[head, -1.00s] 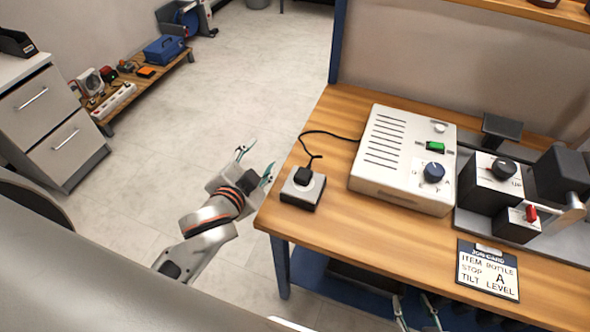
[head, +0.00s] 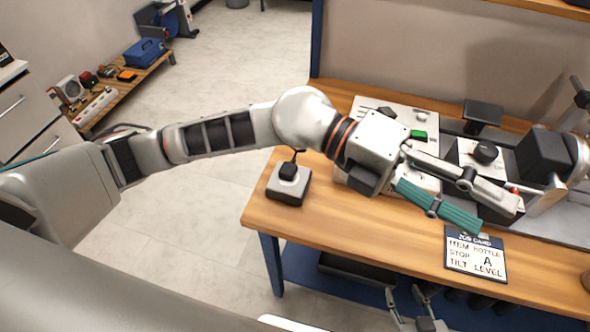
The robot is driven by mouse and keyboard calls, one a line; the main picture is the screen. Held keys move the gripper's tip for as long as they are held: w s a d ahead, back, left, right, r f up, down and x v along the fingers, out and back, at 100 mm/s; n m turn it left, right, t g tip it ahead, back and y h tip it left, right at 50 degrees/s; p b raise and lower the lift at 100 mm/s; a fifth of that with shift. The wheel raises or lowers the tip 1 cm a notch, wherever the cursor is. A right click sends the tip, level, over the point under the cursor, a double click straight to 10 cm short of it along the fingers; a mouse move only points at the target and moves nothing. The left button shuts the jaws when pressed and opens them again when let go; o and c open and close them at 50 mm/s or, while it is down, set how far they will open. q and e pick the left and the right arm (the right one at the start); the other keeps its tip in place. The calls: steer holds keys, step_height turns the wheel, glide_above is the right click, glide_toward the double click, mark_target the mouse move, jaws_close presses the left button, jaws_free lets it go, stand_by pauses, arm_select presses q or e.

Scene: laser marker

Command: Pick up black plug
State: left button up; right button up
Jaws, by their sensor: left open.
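The black plug (head: 288,171) sits on top of a small square light-and-dark socket block (head: 284,194) at the left end of the wooden bench. A black cord rises behind it and passes out of sight behind my arm. My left gripper (head: 497,217) is open and empty, above the bench to the right of the plug, in front of the white box and the machine. My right gripper (head: 404,291) is low at the bottom edge, in front of the bench; its two fingers show apart with nothing between them.
The white control box (head: 421,117) with a green button is largely covered by my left arm. The black machine (head: 549,153) stands at the right. A job card (head: 474,254) lies near the front edge. The bench (head: 350,231) is clear between plug and card.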

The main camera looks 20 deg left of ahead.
arm_select(q)
steer(key=w+a+f+y, duration=0.2)
steer(key=a+f+y, duration=0.2)
steer(key=f+y, duration=0.3)
steer(key=n+t+y, duration=0.4)
steer(key=t+y, duration=0.1)
steer(key=y, duration=0.4)
glide_above(288, 168)
steer(key=f, duration=0.6)
steer(key=shift+w+d+f, duration=0.1)
steer(key=shift+w+d, duration=0.1)
steer(key=shift+d, duration=0.15)
steer(key=shift+a+f+y, duration=0.15)
steer(key=shift+a+y, duration=0.05)
steer(key=shift+y, duration=0.1)
step_height(288, 168, down, 8)
steer(key=shift+s+a+r, duration=0.15)
steer(key=shift+r, duration=0.1)
steer(key=c, duration=1.2)
steer(key=shift+r, duration=0.1)
